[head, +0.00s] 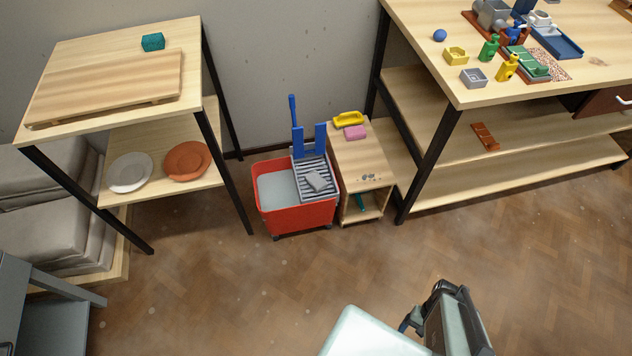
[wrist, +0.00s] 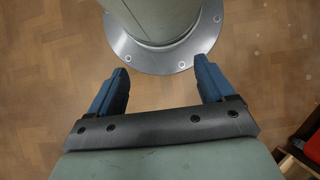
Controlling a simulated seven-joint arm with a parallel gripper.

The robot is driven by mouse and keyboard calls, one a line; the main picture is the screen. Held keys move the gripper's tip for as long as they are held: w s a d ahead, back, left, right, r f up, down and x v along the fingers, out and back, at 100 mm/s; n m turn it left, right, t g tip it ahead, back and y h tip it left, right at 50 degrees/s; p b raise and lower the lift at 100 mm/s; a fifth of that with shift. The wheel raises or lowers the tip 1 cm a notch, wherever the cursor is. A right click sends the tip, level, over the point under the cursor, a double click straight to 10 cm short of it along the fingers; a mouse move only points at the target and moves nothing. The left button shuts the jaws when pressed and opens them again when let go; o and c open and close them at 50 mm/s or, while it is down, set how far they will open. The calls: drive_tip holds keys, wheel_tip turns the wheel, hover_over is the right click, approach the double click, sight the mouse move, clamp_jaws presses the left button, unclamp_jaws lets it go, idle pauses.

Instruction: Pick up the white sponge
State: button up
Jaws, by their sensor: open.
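My gripper (head: 428,312) is low in the head view, over the floor, well to the right of the bucket and nearer the camera. In the wrist view its two blue fingers stand wide apart, with my gripper (wrist: 162,68) empty between them. The wrist view shows no white sponge.
A small wooden cabinet (head: 360,165) stands against the bucket's right, bearing a pink sponge (head: 355,133) and a yellow item (head: 348,119). Shelving (head: 150,135) with plates is left; a cluttered workbench (head: 450,85) is right. A blue handle (head: 294,111) rises behind the wringer. Floor in front is clear.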

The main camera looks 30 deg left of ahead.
drive_tip(key=shift+o, duration=1.1)
drive_tip(key=shift+a, duration=0.1)
